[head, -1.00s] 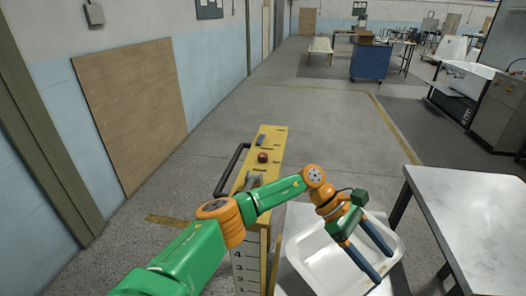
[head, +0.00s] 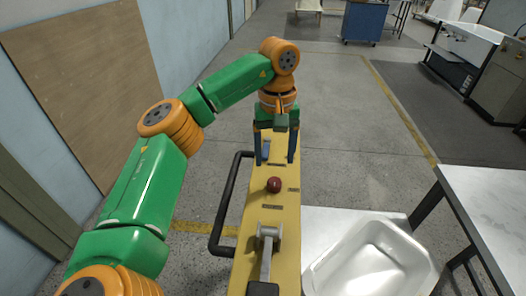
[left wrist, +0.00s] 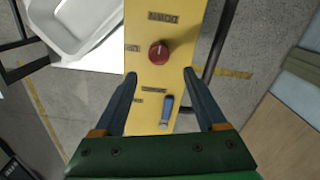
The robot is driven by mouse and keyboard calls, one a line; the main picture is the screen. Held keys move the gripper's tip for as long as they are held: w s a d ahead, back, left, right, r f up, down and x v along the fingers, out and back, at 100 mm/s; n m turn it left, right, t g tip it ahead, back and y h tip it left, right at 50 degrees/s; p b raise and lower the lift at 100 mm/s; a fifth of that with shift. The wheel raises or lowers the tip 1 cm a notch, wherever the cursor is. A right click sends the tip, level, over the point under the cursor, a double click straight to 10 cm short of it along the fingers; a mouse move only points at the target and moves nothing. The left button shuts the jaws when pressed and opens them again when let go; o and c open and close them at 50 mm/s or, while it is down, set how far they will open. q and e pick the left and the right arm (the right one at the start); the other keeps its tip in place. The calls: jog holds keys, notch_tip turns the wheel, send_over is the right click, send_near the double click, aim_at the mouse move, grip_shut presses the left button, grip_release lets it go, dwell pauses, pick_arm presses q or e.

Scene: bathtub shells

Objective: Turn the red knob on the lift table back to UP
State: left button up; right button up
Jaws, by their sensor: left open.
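The red knob (head: 274,185) sits on the narrow yellow top panel (head: 285,215) of the lift table. It also shows in the left wrist view (left wrist: 158,54), where a label reading DOWN lies beyond it, upside down. Which way the knob points is too small to tell. My left gripper (head: 274,161) is open and points down over the panel, at the far side of the knob. In the left wrist view its fingers (left wrist: 160,76) are spread to both sides of the panel, short of the knob, with nothing between the tips. My right gripper is not in view.
A small blue-grey switch (left wrist: 167,110) stands on the panel near my left fingers. A grey lever (head: 268,245) is on the near end. A black handle (head: 228,205) runs along the left side. A white tub shell (head: 370,262) and a metal table (head: 490,210) are at right.

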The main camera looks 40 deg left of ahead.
aim_at(275, 181)
pick_arm(q)
jog(key=shift+w+a+f, duration=0.15)
jog(key=shift+a+f, duration=0.05)
jog(key=shift+a, duration=0.15)
jog(key=f, duration=0.2)
jog(key=d+f, duration=0.1)
jog(key=s+f+p, duration=0.1)
jog(key=f, duration=0.1)
jog(key=shift+d+f, duration=0.35)
jog(key=shift+w+a+f, duration=0.1)
jog(key=shift+a+f, duration=0.15)
jog(key=shift+d+r, duration=0.15)
grip_shut()
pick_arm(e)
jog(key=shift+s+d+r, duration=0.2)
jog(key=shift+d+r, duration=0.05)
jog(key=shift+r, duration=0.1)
